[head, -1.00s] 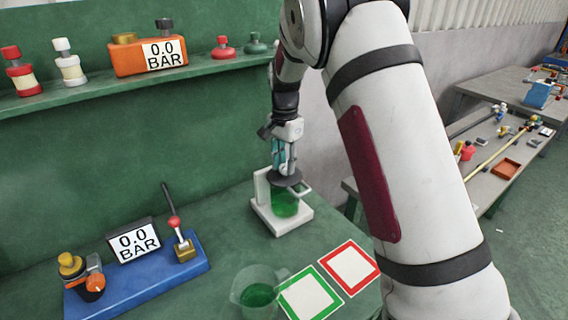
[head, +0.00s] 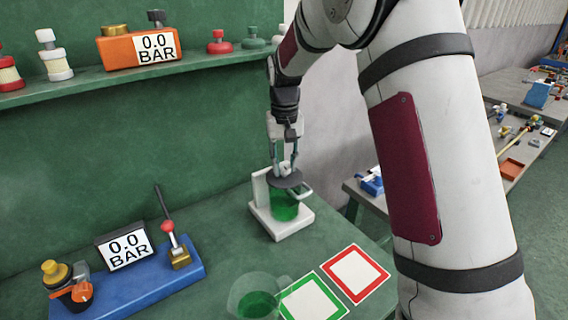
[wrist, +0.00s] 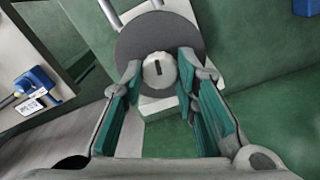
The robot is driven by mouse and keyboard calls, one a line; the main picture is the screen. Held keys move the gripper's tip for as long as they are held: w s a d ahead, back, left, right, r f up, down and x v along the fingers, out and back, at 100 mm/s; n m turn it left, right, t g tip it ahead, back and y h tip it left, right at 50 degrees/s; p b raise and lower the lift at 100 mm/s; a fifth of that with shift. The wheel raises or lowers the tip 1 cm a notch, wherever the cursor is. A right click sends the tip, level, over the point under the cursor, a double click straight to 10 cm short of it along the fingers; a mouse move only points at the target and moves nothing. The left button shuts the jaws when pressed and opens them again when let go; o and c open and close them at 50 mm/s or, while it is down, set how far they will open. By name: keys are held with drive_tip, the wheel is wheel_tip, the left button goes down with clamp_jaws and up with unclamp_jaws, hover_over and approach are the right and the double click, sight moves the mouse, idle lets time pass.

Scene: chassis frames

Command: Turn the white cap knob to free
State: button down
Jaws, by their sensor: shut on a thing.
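The white cap knob (wrist: 160,71) sits in the middle of a round dark grey lid (wrist: 134,49) and has a dark slot mark on its top. The lid covers a clear jar of green liquid (head: 284,208), which stands on a white stand (head: 283,228) at the back of the green bench. My gripper (wrist: 161,75) is shut on the knob, with a teal-padded finger on each side of it. In the head view my gripper (head: 284,165) reaches down onto the lid from above.
A clear beaker with green liquid (head: 257,303) stands in front, beside a green-framed card (head: 312,299) and a red-framed card (head: 355,274). A blue gauge base (head: 190,275) is at left. A shelf (head: 90,82) with several items runs above.

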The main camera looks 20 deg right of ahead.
sight(285, 167)
drive_tip(key=shift+n, duration=1.1)
drive_tip(key=c, duration=1.2)
unclamp_jaws()
drive_tip(key=shift+c, duration=0.2)
wheel_tip(285, 167, up, 12)
